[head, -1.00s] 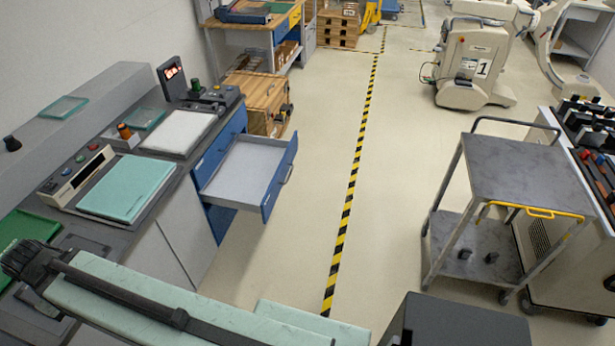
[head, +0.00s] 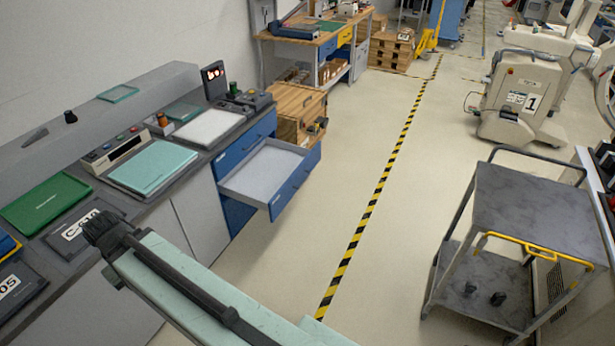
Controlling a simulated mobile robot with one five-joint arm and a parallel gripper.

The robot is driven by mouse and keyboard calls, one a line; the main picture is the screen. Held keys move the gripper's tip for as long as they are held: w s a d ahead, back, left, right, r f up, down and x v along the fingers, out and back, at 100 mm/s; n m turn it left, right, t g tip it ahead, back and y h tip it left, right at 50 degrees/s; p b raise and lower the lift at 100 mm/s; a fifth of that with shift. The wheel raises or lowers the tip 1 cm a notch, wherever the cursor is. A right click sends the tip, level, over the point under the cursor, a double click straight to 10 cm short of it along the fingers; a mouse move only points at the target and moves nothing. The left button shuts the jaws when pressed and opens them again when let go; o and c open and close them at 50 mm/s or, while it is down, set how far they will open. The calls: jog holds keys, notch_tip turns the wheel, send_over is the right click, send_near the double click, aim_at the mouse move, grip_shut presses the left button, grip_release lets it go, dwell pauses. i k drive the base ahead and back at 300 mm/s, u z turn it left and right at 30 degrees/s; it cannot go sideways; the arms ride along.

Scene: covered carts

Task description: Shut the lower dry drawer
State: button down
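An open, empty drawer (head: 295,190) with a blue front and a pale grey inside sticks out of the blue cabinet below the counter. Another blue drawer front (head: 240,147) above it looks shut. No label reading "dry" can be made out. My gripper (head: 103,232) is the dark end of my pale green arm, at the lower left, nearer to me than the drawer and well apart from it. Its fingers cannot be made out clearly.
The counter (head: 160,205) holds teal and white pads and a green tray (head: 45,203). A wooden box (head: 298,112) stands just beyond the drawer. A grey cart (head: 530,215) is at the right. The floor beside the yellow-black line (head: 375,195) is clear.

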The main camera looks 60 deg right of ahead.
aim_at(267, 179)
jog(key=z, duration=1.75)
jog(key=i, duration=1)
jog(key=u, duration=2.25)
jog(key=k, duration=1.15)
jog(key=z, duration=0.2)
jog(key=i, duration=0.3)
jog(key=z, duration=0.1)
